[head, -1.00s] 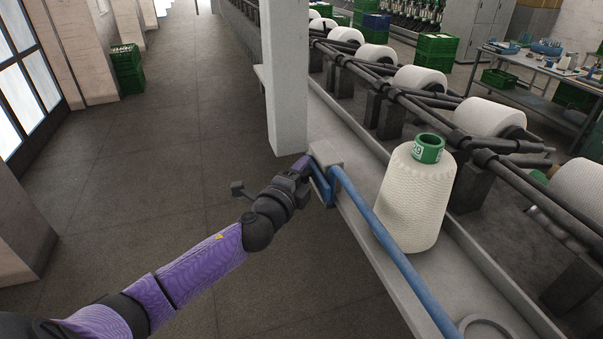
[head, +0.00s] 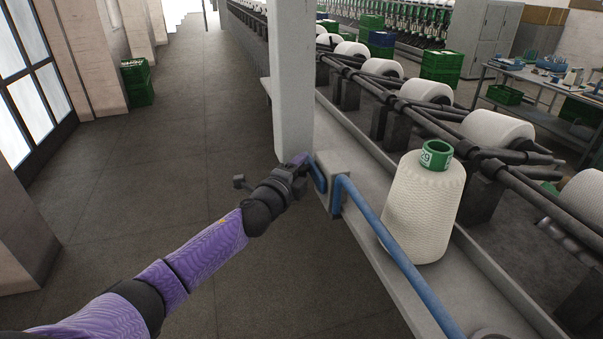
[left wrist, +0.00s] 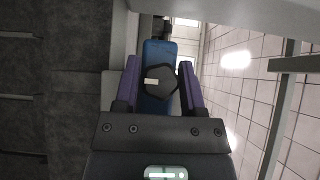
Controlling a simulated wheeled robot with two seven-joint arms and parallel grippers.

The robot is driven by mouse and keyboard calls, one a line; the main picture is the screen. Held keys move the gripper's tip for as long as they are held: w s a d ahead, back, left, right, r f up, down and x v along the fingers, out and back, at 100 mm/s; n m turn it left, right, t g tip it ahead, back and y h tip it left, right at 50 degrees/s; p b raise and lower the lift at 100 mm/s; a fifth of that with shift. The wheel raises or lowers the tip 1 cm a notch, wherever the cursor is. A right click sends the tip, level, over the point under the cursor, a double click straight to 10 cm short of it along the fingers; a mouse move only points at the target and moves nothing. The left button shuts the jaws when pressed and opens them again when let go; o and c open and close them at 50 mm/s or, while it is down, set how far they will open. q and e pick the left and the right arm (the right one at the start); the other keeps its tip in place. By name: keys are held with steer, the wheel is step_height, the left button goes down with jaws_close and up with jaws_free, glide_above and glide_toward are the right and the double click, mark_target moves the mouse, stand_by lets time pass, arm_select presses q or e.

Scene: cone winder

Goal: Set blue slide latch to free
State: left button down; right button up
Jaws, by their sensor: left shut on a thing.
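The blue slide latch (head: 319,176) is on the machine's near side, by the grey bracket (head: 338,164) at the foot of the white post. A blue bar (head: 400,255) runs from the bracket toward the lower right. My left gripper (head: 300,167) is at the latch, with its purple fingers mostly hidden in the head view. In the left wrist view, the fingers (left wrist: 158,85) stand on both sides of the blue latch (left wrist: 158,52), shut on it. A dark hexagonal knob with a pale mark shows between them. My right gripper is not in view.
A white yarn cone (head: 425,208) with a green top stands on the grey ledge right of the blue bar. The white post (head: 292,80) rises just behind my left gripper. A row of winder spindles runs behind. The floor aisle (head: 170,140) at left is clear.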

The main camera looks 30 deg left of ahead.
arm_select(q)
steer(key=shift+c, duration=2.4)
jaws_free()
steer(key=shift+a, duration=0.15)
steer(key=shift+o, duration=0.8)
steer(key=shift+w+a, duration=0.1)
steer(key=shift+w, duration=0.05)
steer(key=shift+s, duration=0.35)
steer(key=s+b, duration=0.1)
steer(key=s, duration=0.8)
steer(key=shift+s+d, duration=0.15)
steer(key=shift+d, duration=0.3)
